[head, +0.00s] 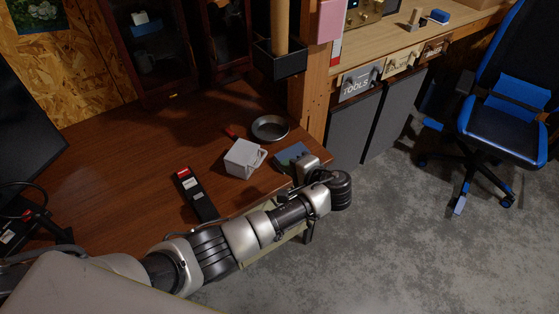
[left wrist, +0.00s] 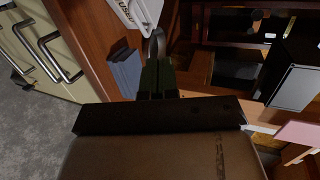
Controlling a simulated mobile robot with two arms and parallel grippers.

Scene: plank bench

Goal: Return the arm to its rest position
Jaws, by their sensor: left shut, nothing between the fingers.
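My left arm (head: 243,238) reaches in from the lower left across the front edge of the brown wooden desk (head: 130,150). Its wrist is bent at the desk's right end, beside a flat blue-grey item. In the left wrist view my left gripper (left wrist: 157,78) is shut and empty, its dark fingers pointing toward the desk things. In the head view the fingers are hard to make out. My right gripper is not in view.
A blue office chair (head: 510,130) stands right. The grey floor (head: 400,230) between is clear.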

